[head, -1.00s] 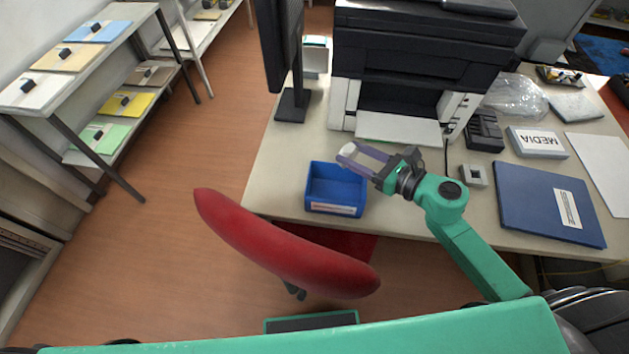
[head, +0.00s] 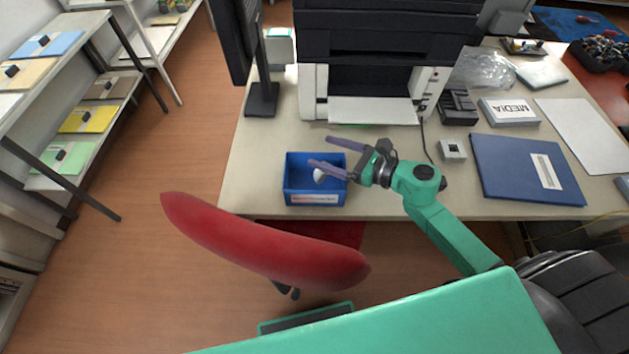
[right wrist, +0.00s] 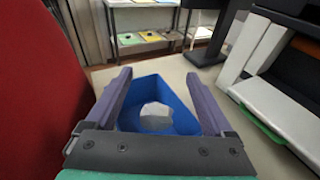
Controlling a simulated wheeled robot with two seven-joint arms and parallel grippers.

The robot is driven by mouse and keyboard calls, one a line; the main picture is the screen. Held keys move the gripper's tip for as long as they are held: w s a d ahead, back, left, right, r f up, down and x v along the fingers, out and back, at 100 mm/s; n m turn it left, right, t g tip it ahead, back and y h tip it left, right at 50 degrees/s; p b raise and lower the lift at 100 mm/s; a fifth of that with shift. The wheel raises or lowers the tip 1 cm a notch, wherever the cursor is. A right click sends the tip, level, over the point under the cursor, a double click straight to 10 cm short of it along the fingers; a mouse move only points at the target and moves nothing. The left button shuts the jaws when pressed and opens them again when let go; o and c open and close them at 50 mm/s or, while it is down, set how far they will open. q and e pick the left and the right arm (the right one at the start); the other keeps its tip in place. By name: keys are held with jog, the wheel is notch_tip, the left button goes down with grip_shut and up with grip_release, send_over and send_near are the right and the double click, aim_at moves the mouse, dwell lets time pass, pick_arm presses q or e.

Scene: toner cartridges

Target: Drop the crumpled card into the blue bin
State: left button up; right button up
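The blue bin (head: 298,184) stands near the front edge of the desk, with a label on its front. The crumpled card (head: 320,176) is a small whitish lump seen within the bin's walls, partly behind a finger. It also shows inside the bin in the right wrist view (right wrist: 156,112). I cannot tell whether it rests on the bin floor. My right gripper (head: 321,151) is open, its two purple fingers spread above the bin and apart from the card. In the right wrist view the fingers (right wrist: 157,76) frame the bin. My left gripper is not in view.
A black and white printer (head: 375,75) stands behind the bin, and a monitor (head: 250,60) to its left. A blue folder (head: 505,170) and a MEDIA box (head: 508,111) lie to the right. A red chair back (head: 265,245) is in front of the desk.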

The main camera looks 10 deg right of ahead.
jog(key=p+v, duration=0.1)
jog(key=v, duration=1.3)
jog(key=shift+s, duration=0.25)
jog(key=shift+d+r, duration=0.1)
jog(key=shift+d, duration=0.05)
